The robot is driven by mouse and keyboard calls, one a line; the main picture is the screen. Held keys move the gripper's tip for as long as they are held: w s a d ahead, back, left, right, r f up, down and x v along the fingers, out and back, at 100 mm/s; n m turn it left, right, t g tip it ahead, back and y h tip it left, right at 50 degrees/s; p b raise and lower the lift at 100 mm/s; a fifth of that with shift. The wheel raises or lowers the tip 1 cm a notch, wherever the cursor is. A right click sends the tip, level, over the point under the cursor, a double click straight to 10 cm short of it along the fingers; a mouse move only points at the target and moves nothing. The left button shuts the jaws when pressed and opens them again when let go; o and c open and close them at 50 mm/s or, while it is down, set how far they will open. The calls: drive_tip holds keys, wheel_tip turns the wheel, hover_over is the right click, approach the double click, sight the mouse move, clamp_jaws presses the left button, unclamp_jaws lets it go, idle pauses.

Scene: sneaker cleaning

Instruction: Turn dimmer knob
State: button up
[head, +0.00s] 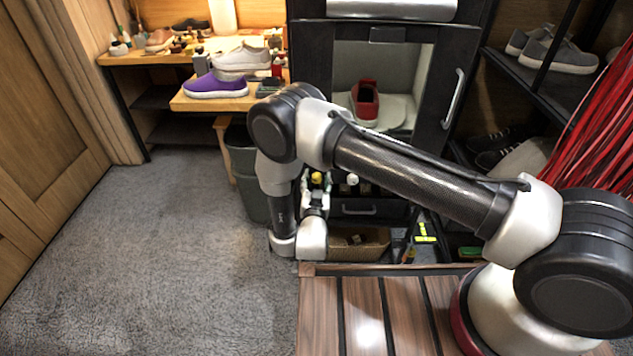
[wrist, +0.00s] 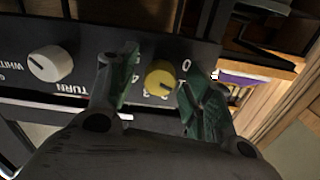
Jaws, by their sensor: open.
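A yellow knob (wrist: 160,80) with a dark pointer mark sits on a black panel (wrist: 90,35) in the wrist view, with white numbers around it. A white knob (wrist: 50,64) is to its left, near the upside-down word TURN. I cannot read a dimmer label. My gripper (wrist: 158,78) is open, with a green-padded finger on each side of the yellow knob. I cannot tell whether the fingers touch it. In the head view the yellow knob (head: 317,178) shows just beyond my gripper (head: 316,190), and the white knob (head: 352,179) is to its right.
A black cabinet with a door handle (head: 453,98) holds a red shoe (head: 366,104) above the panel. A wooden bench (head: 190,101) with shoes is at left, a grey bin (head: 243,175) below it. A slatted wooden surface (head: 362,312) is in front. Carpet at left is clear.

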drive_tip(key=shift+c, duration=0.4)
drive_tip(key=c, duration=0.9)
drive_tip(key=shift+c, duration=0.2)
drive_tip(key=m, duration=0.4)
drive_tip(key=shift+m, duration=0.3)
drive_tip(key=m, duration=0.4)
drive_tip(key=shift+f, duration=0.1)
drive_tip(key=o, duration=1)
